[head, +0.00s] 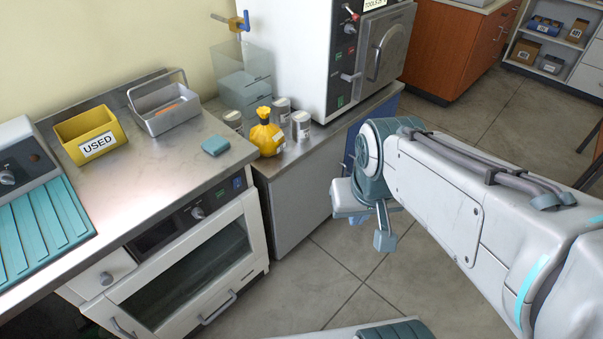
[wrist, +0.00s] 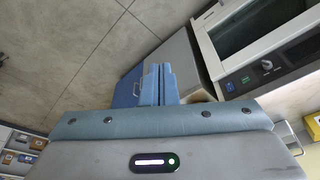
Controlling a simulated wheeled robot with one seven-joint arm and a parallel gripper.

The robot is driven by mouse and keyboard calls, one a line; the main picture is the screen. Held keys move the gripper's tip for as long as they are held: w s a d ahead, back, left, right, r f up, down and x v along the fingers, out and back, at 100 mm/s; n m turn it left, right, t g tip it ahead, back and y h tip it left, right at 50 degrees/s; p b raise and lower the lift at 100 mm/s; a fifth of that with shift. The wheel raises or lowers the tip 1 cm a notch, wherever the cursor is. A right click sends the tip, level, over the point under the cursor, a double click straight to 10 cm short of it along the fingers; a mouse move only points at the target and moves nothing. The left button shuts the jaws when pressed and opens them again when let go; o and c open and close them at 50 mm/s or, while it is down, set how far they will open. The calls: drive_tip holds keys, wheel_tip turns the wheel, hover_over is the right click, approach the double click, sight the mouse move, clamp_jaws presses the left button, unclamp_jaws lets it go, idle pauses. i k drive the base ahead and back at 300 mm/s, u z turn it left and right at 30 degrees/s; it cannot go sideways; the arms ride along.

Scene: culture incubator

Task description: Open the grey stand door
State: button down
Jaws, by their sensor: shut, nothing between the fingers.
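The grey stand door (head: 298,200) is a plain grey front panel below the worktop, to the right of the oven in the head view. It looks closed, and I cannot make out a handle on it. The same grey panel shows in the wrist view (wrist: 184,55), just right of my gripper's fingers. My gripper (head: 385,238) hangs over the floor in front of the stand, apart from the door. In the wrist view its two fingers (wrist: 158,72) lie together, empty, and partly cover the stand.
A blue door (wrist: 128,88) with a handle adjoins the grey one. The white oven (head: 195,260) with a glass door stands left. A yellow bag (head: 266,136), several cans and a white steriliser (head: 300,50) are on top. The tiled floor (head: 330,270) in front is clear.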

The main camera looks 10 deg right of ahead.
sight(300, 201)
drive_tip(key=z, duration=0.15)
drive_tip(key=i, duration=1.3)
drive_tip(key=u, duration=0.15)
